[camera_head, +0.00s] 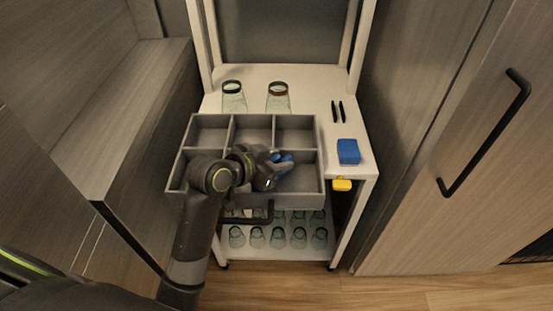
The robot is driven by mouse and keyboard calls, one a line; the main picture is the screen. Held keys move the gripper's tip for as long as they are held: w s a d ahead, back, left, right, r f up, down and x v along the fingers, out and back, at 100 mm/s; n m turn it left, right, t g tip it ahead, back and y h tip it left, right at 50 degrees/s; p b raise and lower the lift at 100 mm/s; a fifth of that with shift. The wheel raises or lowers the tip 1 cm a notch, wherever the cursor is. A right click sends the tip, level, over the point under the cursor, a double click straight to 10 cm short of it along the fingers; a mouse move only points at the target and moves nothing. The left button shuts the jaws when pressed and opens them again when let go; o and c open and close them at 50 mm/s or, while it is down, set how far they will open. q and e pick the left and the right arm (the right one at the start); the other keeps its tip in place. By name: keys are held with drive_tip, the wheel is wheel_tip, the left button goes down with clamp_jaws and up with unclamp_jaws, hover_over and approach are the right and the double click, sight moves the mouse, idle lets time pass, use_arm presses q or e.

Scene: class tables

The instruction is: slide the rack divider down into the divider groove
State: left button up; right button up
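A grey rack (319,140) with several compartments stands on the white table. Grey walls split its back row into three compartments. My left gripper (283,166) is over the front part of the rack, right of its middle, with blue parts at its fingertips. The gripper and wrist cover part of the front row. I cannot tell whether the fingers are apart or closed on something. I cannot single out a loose rack divider or its groove; they may be hidden by the gripper or blend with the grey walls. My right gripper is not in view.
Two glasses (277,102) stand behind the rack. Two black pens (336,112), a blue block (348,151) and a yellow item (342,184) are to the right. Several glasses (257,238) stand on the lower shelf. Wooden cabinets flank the table closely.

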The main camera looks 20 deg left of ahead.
use_arm(q)
drive_tip(key=shift+s+r, duration=0.1)
drive_tip(key=shift+r, duration=0.15)
drive_tip(key=v, duration=0.7)
drive_tip(key=shift+s+p, duration=0.1)
drive_tip(key=shift+p, duration=0.2)
